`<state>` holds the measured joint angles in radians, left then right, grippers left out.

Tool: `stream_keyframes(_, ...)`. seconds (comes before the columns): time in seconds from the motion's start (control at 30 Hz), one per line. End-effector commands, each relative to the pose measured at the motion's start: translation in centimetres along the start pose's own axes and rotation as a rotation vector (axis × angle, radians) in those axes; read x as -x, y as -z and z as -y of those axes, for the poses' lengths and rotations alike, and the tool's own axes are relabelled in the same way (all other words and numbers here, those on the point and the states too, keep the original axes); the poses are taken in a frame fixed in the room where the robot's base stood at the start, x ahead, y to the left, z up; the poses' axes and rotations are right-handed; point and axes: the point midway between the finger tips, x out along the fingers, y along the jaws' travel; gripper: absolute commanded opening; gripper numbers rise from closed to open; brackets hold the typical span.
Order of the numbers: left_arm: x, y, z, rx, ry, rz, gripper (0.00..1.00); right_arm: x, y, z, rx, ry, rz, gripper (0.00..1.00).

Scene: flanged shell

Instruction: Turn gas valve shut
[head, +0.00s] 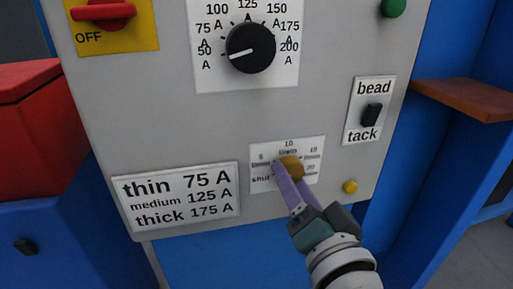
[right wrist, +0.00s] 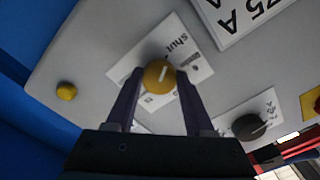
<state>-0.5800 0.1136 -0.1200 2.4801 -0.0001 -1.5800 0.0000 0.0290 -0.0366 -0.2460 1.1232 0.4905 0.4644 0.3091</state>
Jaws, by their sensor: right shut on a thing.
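The gas valve is a yellow round knob (head: 292,167) on a white scale plate low on the grey panel. My right gripper (head: 287,168) reaches it from below right and is shut on it, partly hiding the knob and scale in the head view. In the right wrist view the knob (right wrist: 159,76) sits between the two purple fingers (right wrist: 158,84). Its pale pointer line aims roughly toward the word "shut" on the plate (right wrist: 190,50). My left gripper is not in view.
The panel also carries a black current dial (head: 251,47), a bead/tack switch (head: 371,115), a red OFF switch (head: 102,12), a small yellow button (head: 350,186) and a thickness label (head: 176,198). A red box (head: 38,100) stands left; a brown shelf (head: 465,99) juts out right.

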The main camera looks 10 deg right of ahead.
Motion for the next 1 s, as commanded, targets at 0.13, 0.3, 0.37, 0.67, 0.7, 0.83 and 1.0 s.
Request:
stream_keyframes(0.13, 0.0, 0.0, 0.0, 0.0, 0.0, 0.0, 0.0, 0.0, 0.1, 0.1, -0.001, 0.001, -0.002, 0.0)
stream_keyframes(0.3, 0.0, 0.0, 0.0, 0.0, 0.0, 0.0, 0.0, 0.0, 0.1, 0.0, -0.002, 0.001, -0.002, 0.71)
stream_keyframes(0.37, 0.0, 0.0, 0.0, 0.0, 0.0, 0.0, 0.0, 0.0, 0.0, 0.0, -0.002, 0.001, -0.001, 0.78)
stream_keyframes(0.67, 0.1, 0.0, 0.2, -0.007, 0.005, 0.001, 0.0, 0.1, 0.0, 0.0, -0.002, 0.0, 0.0, 0.83)
stream_keyframes(0.7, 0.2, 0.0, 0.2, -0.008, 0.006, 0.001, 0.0, 0.3, 0.0, 0.0, -0.001, -0.001, 0.0, 0.83)
stream_keyframes(0.83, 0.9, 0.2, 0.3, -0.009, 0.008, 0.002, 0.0, 2.0, 0.2, 0.1, -0.002, -0.002, 0.001, 0.83)
stream_keyframes(1.0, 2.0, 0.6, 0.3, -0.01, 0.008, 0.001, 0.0, 5.6, 0.2, 0.2, -0.001, -0.002, 0.003, 0.83)
